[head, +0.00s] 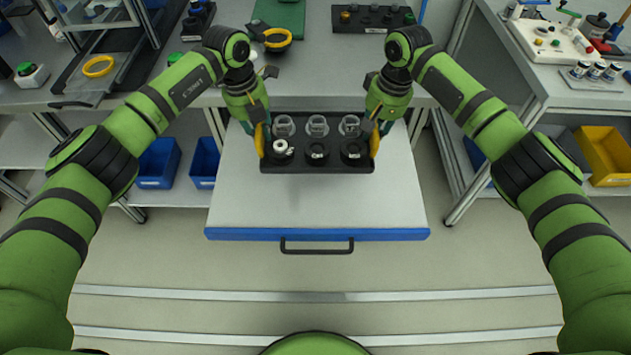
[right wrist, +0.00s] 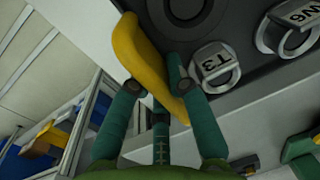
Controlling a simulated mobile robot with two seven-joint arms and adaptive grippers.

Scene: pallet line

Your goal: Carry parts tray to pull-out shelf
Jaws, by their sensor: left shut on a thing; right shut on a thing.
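The black parts tray (head: 317,166) is over the pull-out shelf (head: 310,207); whether it touches the shelf surface I cannot tell. It holds several clear parts in its back row and round dark parts in front, one with a white ring (head: 282,147). My left gripper (head: 261,135) is shut on the tray's yellow handle at the left end. My right gripper (head: 377,133) is shut on the yellow handle at the right end. The right wrist view shows green fingers on the yellow handle (right wrist: 140,62) and tray labels T3 and W6.
The shelf has a blue front edge and a dark pull handle (head: 317,247). Behind it is a workbench with a black block (head: 372,19) and a green board (head: 279,22). Blue bins (head: 159,164) stand below left. A yellow bin (head: 604,155) is at right. The shelf front is clear.

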